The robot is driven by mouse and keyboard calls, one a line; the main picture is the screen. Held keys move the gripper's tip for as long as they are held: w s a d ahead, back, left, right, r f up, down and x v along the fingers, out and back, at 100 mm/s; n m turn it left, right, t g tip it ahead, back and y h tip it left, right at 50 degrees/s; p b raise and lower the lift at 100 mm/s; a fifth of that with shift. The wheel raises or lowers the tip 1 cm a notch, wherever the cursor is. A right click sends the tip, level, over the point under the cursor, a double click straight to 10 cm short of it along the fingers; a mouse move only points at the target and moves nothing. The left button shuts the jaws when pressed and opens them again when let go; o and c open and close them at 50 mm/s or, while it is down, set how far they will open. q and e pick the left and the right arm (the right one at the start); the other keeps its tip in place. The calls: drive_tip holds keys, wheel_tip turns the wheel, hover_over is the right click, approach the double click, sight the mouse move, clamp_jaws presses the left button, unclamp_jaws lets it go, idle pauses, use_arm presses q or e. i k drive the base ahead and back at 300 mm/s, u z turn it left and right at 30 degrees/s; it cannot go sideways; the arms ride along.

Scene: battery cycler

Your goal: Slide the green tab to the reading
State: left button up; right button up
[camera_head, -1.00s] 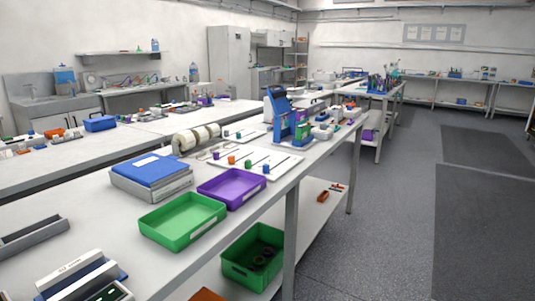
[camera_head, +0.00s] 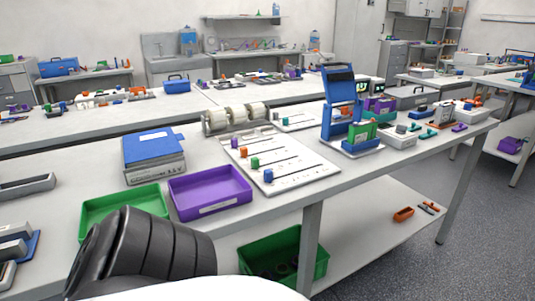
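A white board (camera_head: 310,180) with several slotted tracks lies flat on the near bench. At its left end sit small colored tabs: a green tab (camera_head: 255,163), an orange tab (camera_head: 244,152) above it, a purple tab (camera_head: 234,142) and a blue tab (camera_head: 268,175). The green tab is at the left end of its track. A small lit display (camera_head: 362,87) stands behind the blue device on the right; its reading is too small to make out. A black ribbed part of my own arm fills the bottom left. Neither gripper shows.
A purple tray (camera_head: 210,192), a green tray (camera_head: 110,210) and a blue-topped box (camera_head: 153,152) lie left of the board. A blue device (camera_head: 340,115) stands behind its right end. A green bin (camera_head: 285,258) is on the lower shelf. The bench in front of the board is narrow.

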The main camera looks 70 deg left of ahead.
sight(255, 162)
drive_tip(key=u, duration=1.95)
